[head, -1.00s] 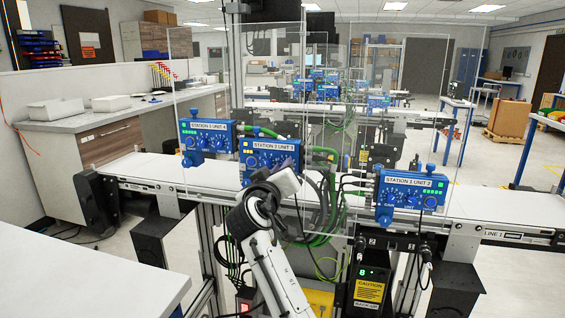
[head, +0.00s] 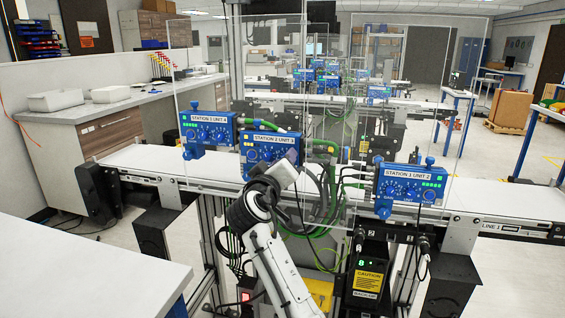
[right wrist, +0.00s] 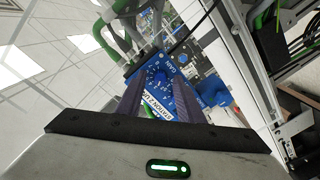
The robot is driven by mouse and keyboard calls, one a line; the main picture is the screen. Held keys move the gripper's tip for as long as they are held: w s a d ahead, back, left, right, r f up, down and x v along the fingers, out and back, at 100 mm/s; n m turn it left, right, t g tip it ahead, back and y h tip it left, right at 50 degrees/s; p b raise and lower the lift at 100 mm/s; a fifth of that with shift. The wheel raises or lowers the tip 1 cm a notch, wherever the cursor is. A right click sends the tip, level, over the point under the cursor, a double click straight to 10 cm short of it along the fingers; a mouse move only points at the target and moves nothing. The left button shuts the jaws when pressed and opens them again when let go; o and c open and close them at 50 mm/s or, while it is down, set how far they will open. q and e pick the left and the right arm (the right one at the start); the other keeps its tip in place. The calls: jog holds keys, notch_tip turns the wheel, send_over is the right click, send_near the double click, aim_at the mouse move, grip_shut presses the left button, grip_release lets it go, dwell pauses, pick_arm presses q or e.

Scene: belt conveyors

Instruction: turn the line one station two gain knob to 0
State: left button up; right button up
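The blue station two box (head: 262,143), labelled "STATION 2 UNIT 3", is mounted above the line one belt, left of centre in the head view. My right gripper (head: 291,158) is in front of its right part and hides some of its front. In the right wrist view the same box (right wrist: 172,58) shows with its label upside down. A dial with the word "GAIN" lies between the two dark fingers of my right gripper (right wrist: 157,84). The fingers are apart; I cannot tell whether they touch the knob. The dial reading is too small to tell. My left gripper is not in view.
Another blue box (head: 208,129) stands to the left and a station unit (head: 409,183) to the right. Clear panels (head: 330,60) stand behind and around the boxes. Cables (head: 322,190) hang close to the right of my gripper. The white belt (head: 490,200) is bare.

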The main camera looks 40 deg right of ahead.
jog(key=b+v, duration=0.2)
jog(key=v, duration=0.8)
jog(key=shift+a, duration=0.15)
jog(key=shift+s, duration=0.1)
jog(key=w+d+m+g+h+b, duration=0.1)
jog(key=w+d+m+b, duration=0.5)
jog(key=m, duration=1.2)
jog(key=shift+w+d+f+m+b, duration=0.25)
jog(key=shift+w+d+m+b, duration=0.2)
jog(key=shift+d, duration=0.4)
